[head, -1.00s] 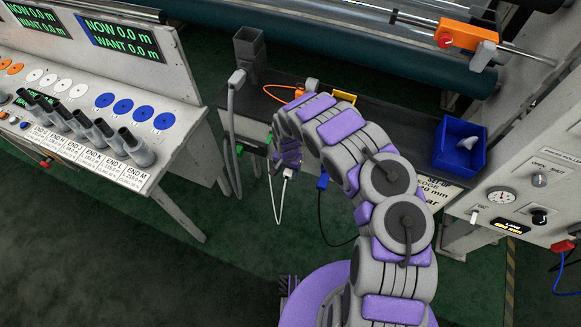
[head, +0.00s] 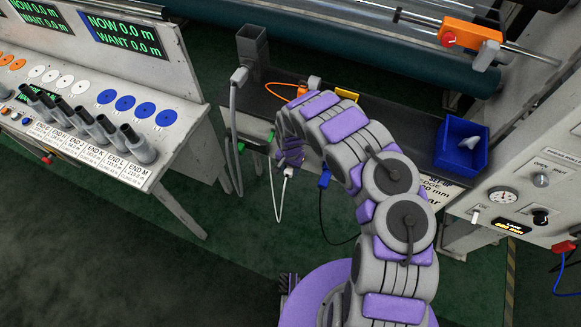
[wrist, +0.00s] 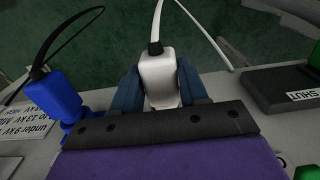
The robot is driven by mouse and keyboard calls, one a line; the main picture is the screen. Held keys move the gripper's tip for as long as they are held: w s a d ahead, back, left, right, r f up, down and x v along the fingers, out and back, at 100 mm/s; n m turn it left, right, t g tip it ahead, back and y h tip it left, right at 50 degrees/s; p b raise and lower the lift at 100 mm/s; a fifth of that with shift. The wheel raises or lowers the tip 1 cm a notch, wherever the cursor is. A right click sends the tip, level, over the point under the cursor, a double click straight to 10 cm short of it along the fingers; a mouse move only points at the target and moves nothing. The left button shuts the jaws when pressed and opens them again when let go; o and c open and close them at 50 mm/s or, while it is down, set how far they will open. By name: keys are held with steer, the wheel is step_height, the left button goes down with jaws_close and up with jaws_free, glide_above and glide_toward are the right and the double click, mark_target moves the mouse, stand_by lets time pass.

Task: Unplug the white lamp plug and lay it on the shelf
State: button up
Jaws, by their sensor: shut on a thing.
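The white lamp plug (wrist: 157,76) sits between the two dark blue fingers of my gripper (wrist: 160,92) in the wrist view. The fingers are shut on its sides, and its white cable leads away from the far end. In the head view the white plug (head: 289,171) shows just below my gripper (head: 290,157), at the front face of the shelf unit. My gripper hides its inner end, so I cannot tell whether it is still in a socket. The dark shelf top (head: 385,118) lies behind and to the right of my gripper.
A blue plug (wrist: 56,96) with a black cable is left of the white one in the wrist view. A dark block marked SHUT (wrist: 285,88) is right. A blue bin (head: 447,158) stands at the shelf's right end, and a grey post (head: 251,58) at its left.

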mark_target(287, 174)
steer(key=shift+d, duration=0.1)
steer(key=c, duration=0.4)
steer(key=shift+s, duration=0.2)
steer(key=shift+s+a+p, duration=0.25)
steer(key=shift+s+p, duration=0.45)
steer(key=shift+s+a+r+p, duration=0.1)
steer(key=shift+s+a+p, duration=0.2)
steer(key=shift+s+p, duration=0.2)
steer(key=shift+s+a+p, duration=0.15)
steer(key=shift+s+p, duration=0.2)
steer(key=shift+s, duration=0.2)
steer(key=shift+s+a+p, duration=0.15)
steer(key=shift+s+p, duration=0.15)
steer(key=shift+s, duration=0.2)
